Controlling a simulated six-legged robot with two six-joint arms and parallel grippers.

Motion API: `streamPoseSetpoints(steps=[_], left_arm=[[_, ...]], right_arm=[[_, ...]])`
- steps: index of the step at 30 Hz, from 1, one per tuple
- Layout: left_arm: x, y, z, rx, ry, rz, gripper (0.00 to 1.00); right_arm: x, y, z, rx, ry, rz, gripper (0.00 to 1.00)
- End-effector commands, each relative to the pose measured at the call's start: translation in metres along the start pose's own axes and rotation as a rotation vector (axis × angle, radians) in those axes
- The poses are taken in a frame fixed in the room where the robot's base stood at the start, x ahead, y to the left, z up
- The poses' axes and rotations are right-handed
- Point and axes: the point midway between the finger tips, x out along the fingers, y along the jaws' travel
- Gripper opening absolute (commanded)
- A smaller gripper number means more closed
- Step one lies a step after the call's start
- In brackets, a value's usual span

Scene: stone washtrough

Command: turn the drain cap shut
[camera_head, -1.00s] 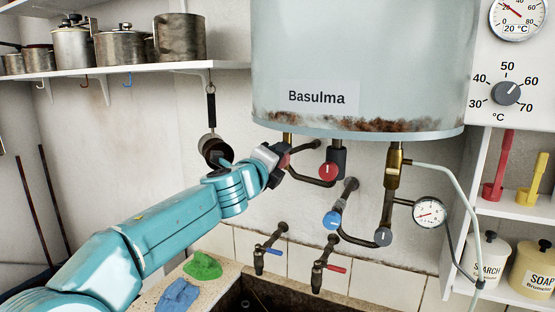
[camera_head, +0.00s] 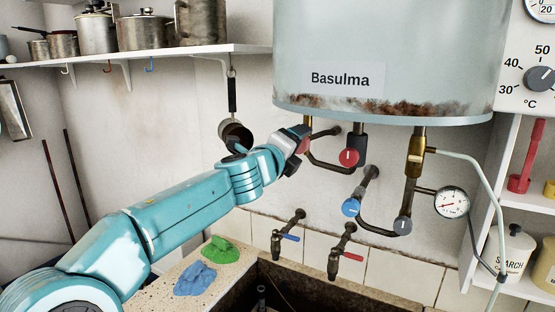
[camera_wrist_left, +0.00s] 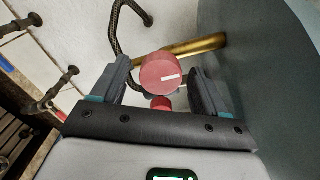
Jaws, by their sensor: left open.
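The drain cap, a round red cap with a white mark (camera_wrist_left: 161,72), sits in front of a brass pipe (camera_wrist_left: 196,46) in the left wrist view. My left gripper (camera_wrist_left: 160,88) is open, with one finger on either side of the cap. Gaps show between the cap and the fingers. In the head view my left gripper (camera_head: 298,143) is under the left part of the boiler's rusty bottom edge. Only a bit of red (camera_head: 304,146) shows at its tip there, and the rest of the cap is hidden. My right gripper is not in view.
The boiler (camera_head: 385,55) hangs just above the gripper. Close to its right are a red valve knob (camera_head: 348,157), a blue knob (camera_head: 351,208), a grey knob (camera_head: 403,226) and a gauge (camera_head: 451,203). Two taps (camera_head: 280,243) stand over the trough below. A ladle (camera_head: 234,128) hangs behind the arm.

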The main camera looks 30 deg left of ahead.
Motion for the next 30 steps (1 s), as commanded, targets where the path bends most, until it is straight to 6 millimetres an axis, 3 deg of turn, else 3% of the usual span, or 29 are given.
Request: streamPoseSetpoints(steps=[5,9,15,21,30], left_arm=[[-0.046,0.002,-0.002,-0.001,-0.001,-0.005,0.74],[-0.085,0.001,0.000,-0.001,-0.001,-0.003,0.74],[-0.126,0.000,-0.001,-0.002,0.001,-0.002,0.74],[-0.145,0.001,-0.001,0.000,0.001,0.000,0.74],[-0.147,0.001,-0.001,-0.001,0.001,0.000,0.74]], right_arm=[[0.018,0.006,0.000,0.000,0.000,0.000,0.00],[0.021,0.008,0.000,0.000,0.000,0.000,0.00],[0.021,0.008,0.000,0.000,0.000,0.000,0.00],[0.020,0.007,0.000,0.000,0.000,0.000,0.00],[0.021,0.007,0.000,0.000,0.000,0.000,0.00]])
